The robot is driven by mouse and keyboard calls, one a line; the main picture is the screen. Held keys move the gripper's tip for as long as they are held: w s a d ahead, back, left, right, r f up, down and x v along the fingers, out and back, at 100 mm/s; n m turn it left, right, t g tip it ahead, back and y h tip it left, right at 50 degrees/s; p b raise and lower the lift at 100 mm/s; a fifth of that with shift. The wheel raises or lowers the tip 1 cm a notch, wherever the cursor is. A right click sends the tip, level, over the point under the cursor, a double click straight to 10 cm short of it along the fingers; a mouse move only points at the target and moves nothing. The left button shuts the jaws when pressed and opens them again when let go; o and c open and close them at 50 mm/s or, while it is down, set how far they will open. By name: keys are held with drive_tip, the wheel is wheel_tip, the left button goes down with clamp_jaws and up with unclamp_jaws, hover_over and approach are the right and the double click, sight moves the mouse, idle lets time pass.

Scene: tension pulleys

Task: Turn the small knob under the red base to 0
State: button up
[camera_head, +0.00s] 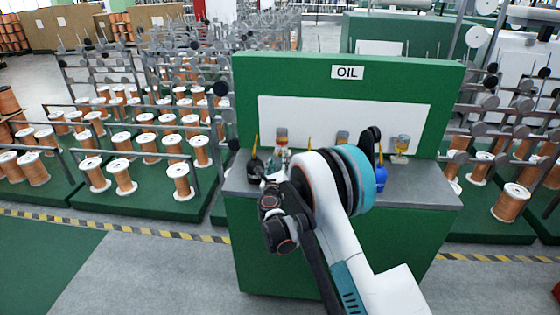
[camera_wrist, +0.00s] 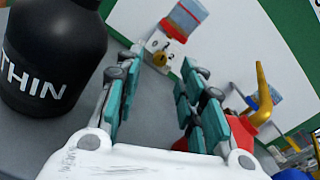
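In the wrist view, a small brass-yellow knob (camera_wrist: 160,58) sits on a white fitting (camera_wrist: 172,46). Above the fitting is a red base (camera_wrist: 181,27) with a blue-grey cup on it. My gripper (camera_wrist: 160,75) is open, with teal pads on both fingers and nothing between them. The knob shows beyond the gap between the fingertips, apart from them. In the head view, the red base (camera_head: 281,141) shows above the bench's left part. My arm hides much of the area below it, and the knob cannot be made out there. No dial marking is legible.
A black bottle marked "THIN" (camera_wrist: 50,50) stands close left of my gripper. A red can (camera_wrist: 240,132) with a yellow spout is close on the right. A blue can (camera_head: 381,176) and another cup fitting (camera_head: 402,146) stand farther right on the grey bench (camera_head: 425,193).

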sight(280, 155)
drive_tip(key=shift+w+b, duration=0.65)
drive_tip(key=shift+w, duration=2)
drive_tip(key=shift+d, duration=0.1)
clamp_jaws()
